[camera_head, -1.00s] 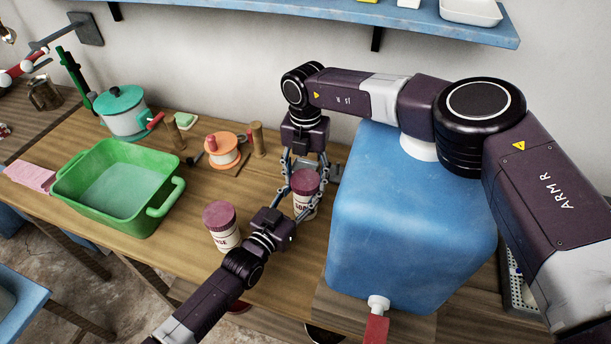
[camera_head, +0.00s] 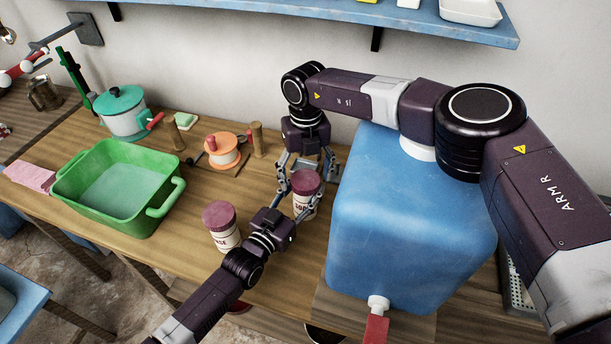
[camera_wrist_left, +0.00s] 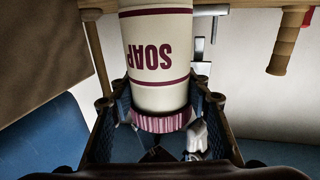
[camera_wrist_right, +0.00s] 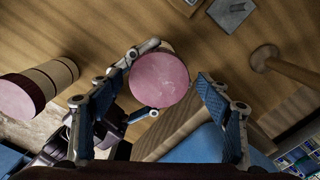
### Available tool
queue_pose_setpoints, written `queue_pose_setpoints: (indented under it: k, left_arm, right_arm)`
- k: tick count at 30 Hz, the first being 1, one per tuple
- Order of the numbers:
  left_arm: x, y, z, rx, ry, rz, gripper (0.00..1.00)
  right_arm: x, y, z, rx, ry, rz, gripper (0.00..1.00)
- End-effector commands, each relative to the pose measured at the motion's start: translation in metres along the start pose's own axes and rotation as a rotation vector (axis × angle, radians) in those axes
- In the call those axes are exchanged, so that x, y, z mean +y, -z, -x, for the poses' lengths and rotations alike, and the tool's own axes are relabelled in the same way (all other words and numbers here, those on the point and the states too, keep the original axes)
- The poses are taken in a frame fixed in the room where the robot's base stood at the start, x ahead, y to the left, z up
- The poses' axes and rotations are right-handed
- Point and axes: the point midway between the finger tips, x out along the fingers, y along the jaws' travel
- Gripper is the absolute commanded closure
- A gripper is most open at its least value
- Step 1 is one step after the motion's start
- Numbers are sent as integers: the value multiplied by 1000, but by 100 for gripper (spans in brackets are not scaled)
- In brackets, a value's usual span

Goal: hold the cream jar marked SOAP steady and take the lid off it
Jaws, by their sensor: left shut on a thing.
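The cream jar marked SOAP (camera_head: 303,206) stands upright on the wooden table, its dark pink lid (camera_head: 305,182) on top. My left gripper (camera_head: 287,217) is shut on the jar from the front left. In the left wrist view the jar (camera_wrist_left: 160,85) appears upside down between the fingers, with its ribbed lid (camera_wrist_left: 162,122) below. My right gripper (camera_head: 307,172) is above the jar, pointing down. In the right wrist view its fingers are spread wide on both sides of the lid (camera_wrist_right: 160,80), apart from it.
A second cream jar with a pink lid (camera_head: 219,214) stands close to the left arm. A big blue container (camera_head: 410,230) stands just right of the SOAP jar. A green basin (camera_head: 110,215), a pot (camera_head: 125,118) and an orange spool (camera_head: 223,150) are further left.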

Motion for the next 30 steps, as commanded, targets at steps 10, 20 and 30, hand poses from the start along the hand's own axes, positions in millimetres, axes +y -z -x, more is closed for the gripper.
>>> queue_pose_setpoints:
  k: [10,20,30]
  left_arm:
    - [0,0,0,0,0,0,100]
    - [0,0,0,0,0,0,100]
    - [0,0,0,0,0,0,100]
  right_arm:
    - [0,-1,8,-2,-1,0,29]
    - [0,0,46,-1,-1,-2,31]
    - [1,0,77,-1,0,-194,31]
